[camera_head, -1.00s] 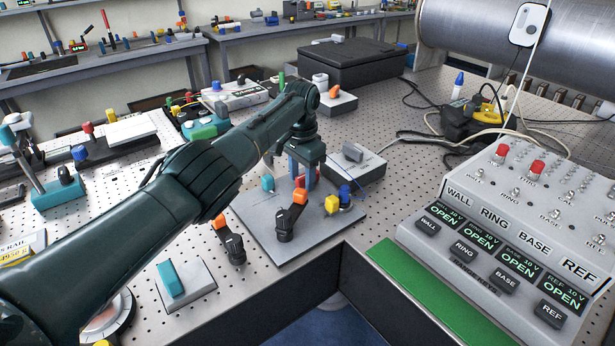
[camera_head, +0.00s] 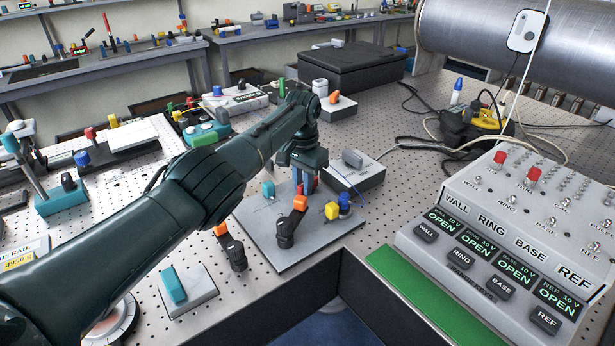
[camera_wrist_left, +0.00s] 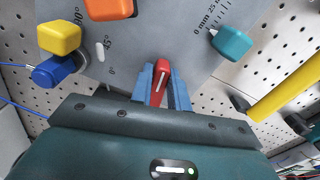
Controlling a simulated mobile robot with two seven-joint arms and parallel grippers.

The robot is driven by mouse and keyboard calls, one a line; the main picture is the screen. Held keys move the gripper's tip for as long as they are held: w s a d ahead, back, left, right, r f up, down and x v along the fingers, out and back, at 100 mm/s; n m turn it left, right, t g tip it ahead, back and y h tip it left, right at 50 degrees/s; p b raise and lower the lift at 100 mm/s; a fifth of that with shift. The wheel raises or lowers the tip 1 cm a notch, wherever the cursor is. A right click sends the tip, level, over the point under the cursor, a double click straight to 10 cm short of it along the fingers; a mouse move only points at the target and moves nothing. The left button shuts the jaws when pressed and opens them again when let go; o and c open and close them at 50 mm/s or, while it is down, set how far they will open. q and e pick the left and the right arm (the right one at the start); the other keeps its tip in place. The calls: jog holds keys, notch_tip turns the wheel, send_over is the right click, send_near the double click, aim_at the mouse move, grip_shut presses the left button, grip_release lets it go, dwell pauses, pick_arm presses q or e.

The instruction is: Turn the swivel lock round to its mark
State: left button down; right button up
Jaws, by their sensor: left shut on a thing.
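The swivel lock's red handle (camera_wrist_left: 160,82) with a white line on it stands on a grey plate (camera_wrist_left: 130,65) in the left wrist view. The blue fingers of my left gripper (camera_wrist_left: 161,90) are shut on it, one finger on each side. Angle labels 0°, 45° and 90° run along the plate's left side in the wrist view, with a pale oval mark (camera_wrist_left: 100,51) near 45°. The handle's base is hidden by the gripper.
Close around are an orange-topped black lever (camera_head: 289,228), a yellow block (camera_head: 331,210), a blue knob (camera_head: 344,200) and a teal knob (camera_head: 268,189). A grey box (camera_head: 361,168) stands behind right. A control panel (camera_head: 500,250) with several OPEN displays fills the right.

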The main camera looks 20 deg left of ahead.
pick_arm(q)
jog(key=shift+d+r+n, duration=0.15)
jog(key=shift+n, duration=0.35)
pick_arm(e)
jog(key=shift+r, duration=0.45)
jog(key=shift+s, duration=0.15)
